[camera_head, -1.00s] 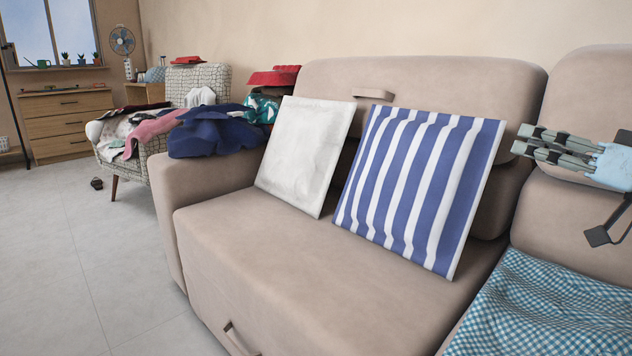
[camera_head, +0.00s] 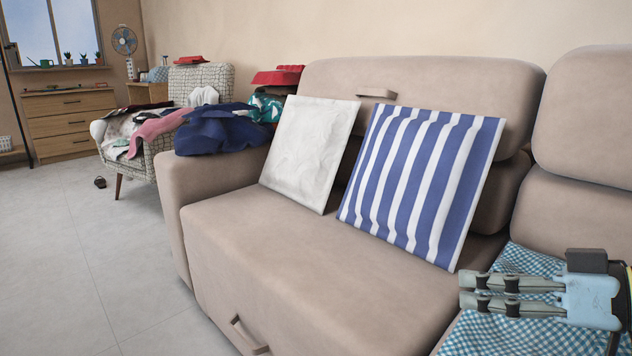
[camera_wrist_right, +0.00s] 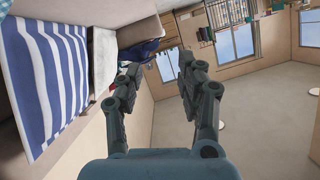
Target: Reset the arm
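My right gripper (camera_head: 466,290) is at the lower right of the head view, pointing left, in front of the blue checkered cloth (camera_head: 520,262) on the sofa's right seat. In the right wrist view its two fingers (camera_wrist_right: 158,64) stand apart with nothing between them, so it is open and empty. My left gripper is not in view.
The beige sofa (camera_head: 290,246) holds a white cushion (camera_head: 308,150) and a blue-striped cushion (camera_head: 425,180). Clothes are heaped on its left arm, including a dark blue garment (camera_head: 222,130), and on an armchair (camera_head: 205,78) beyond. The tiled floor at left is mostly clear.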

